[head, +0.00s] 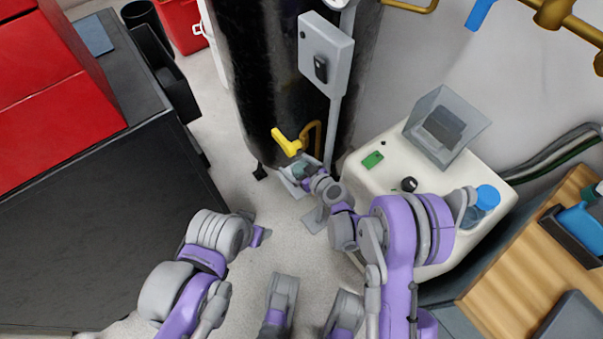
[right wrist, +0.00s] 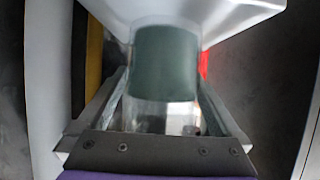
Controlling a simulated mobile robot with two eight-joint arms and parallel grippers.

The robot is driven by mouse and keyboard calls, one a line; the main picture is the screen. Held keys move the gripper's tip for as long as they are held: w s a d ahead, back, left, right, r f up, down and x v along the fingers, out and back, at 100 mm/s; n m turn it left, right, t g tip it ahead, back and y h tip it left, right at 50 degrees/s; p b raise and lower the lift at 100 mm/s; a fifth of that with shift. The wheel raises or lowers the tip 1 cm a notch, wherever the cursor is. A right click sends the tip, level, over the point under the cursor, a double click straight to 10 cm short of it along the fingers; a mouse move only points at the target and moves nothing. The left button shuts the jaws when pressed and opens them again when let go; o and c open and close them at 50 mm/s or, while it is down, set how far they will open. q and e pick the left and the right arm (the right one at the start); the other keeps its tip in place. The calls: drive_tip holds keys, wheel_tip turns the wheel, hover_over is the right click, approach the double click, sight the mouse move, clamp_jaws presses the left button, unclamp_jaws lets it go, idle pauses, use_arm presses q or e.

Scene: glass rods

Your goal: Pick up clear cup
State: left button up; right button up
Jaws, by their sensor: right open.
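A clear cup (right wrist: 160,112) with a dark green band stands between the two fingers of my right gripper (right wrist: 165,118) in the right wrist view. The fingers are open on either side of it, and I cannot tell whether either touches it. In the head view, the right gripper (head: 298,175) is low beside the black tank, under a yellow handle, with a small teal part of the cup (head: 300,169) showing. Its base is hidden.
The black tank (head: 280,90) and the yellow handle (head: 286,142) are close to my right gripper. A white cabinet (head: 400,160) bears a clear box (head: 446,125) and a blue-lidded container (head: 487,196). A dark bench (head: 100,230) stands at left. Pale floor between is open.

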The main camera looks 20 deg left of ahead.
drive_tip(key=shift+c, duration=0.3)
drive_tip(key=shift+r, duration=0.15)
drive_tip(key=c, duration=1.3)
